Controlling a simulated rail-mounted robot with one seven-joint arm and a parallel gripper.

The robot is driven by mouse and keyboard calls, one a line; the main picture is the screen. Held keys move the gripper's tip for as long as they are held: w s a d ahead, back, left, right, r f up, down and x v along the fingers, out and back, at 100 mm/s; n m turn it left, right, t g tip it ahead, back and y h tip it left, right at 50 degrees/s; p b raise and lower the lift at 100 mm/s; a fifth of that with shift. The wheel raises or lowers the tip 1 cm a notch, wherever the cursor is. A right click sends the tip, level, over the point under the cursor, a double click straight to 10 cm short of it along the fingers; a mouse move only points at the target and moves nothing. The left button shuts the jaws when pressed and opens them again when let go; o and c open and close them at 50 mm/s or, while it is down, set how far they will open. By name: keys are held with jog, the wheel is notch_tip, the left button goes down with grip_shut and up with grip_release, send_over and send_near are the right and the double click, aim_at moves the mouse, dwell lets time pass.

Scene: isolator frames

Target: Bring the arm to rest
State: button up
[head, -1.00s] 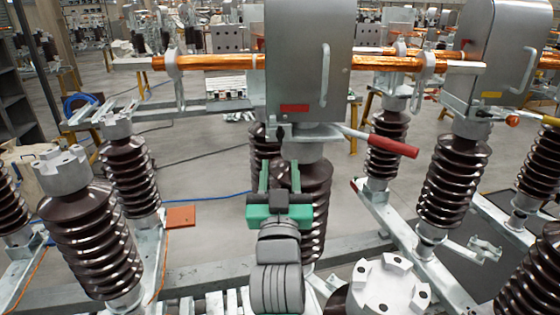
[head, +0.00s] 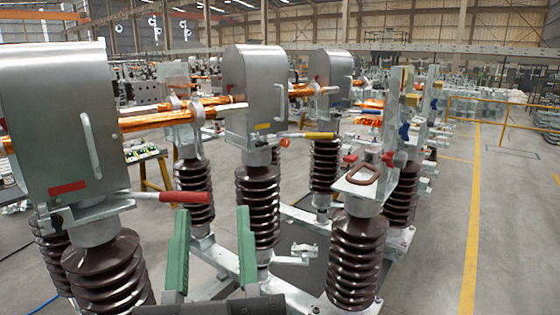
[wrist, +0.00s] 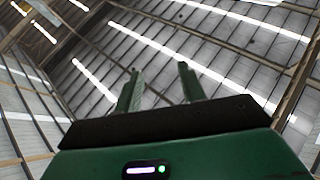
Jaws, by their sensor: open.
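My gripper (head: 211,250) shows at the bottom middle of the head view, its two green fingers pointing up and well apart. It is open and nothing is between the fingers. In the wrist view my gripper (wrist: 158,85) also stands open and empty against the roof. In the head picture it overlaps the brown ribbed insulators and the base rails; I cannot tell how far it is from them. The rest of my arm is mostly out of view below.
A grey metal housing (head: 60,120) with a red-handled lever (head: 185,197) stands at the left. A second housing (head: 255,95) has a yellow-handled lever (head: 318,135). Brown insulators (head: 357,260) stand on steel rails. Open floor (head: 500,240) with a yellow line lies at the right.

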jog(key=s+d+r+m+h+p, duration=0.2)
jog(key=s+d+r+h+p, duration=0.25)
jog(key=s+d+r, duration=0.2)
notch_tip(320, 180, up, 15)
jog(key=w+p, duration=0.1)
jog(key=p, duration=1.4)
jog(key=shift+r+t+y+p, duration=0.15)
jog(key=shift+t+y+p, duration=0.15)
jog(key=shift+y, duration=0.05)
